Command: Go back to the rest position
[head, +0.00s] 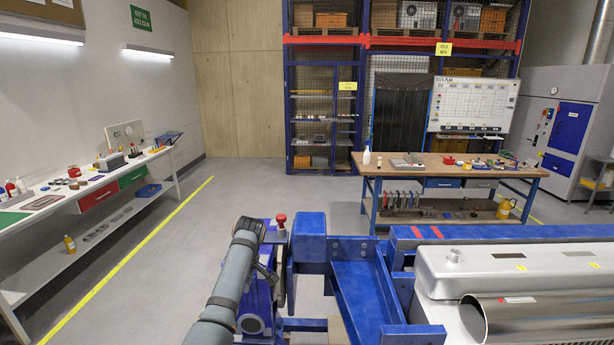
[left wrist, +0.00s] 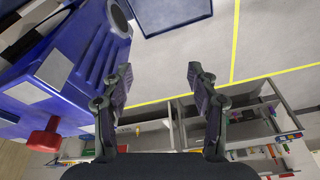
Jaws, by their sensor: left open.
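My left arm reaches in from the bottom of the head view, and its gripper is largely hidden beside the blue jig housing (head: 258,312). In the left wrist view my left gripper (left wrist: 159,72) is open, with nothing between its fingers. A red knob (head: 281,219) stands at the top of the jig in the head view. In the left wrist view a red knob (left wrist: 45,136) is at lower left, apart from the fingers, beside the blue housing (left wrist: 60,70). My right gripper is not in view.
A blue frame (head: 362,290) with a metal cylinder (head: 540,318) fills the lower right. A wall bench (head: 90,205) with small items runs along the left. A wooden-topped workbench (head: 450,172) stands at the back. Grey floor beside the yellow line (head: 130,252) is clear.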

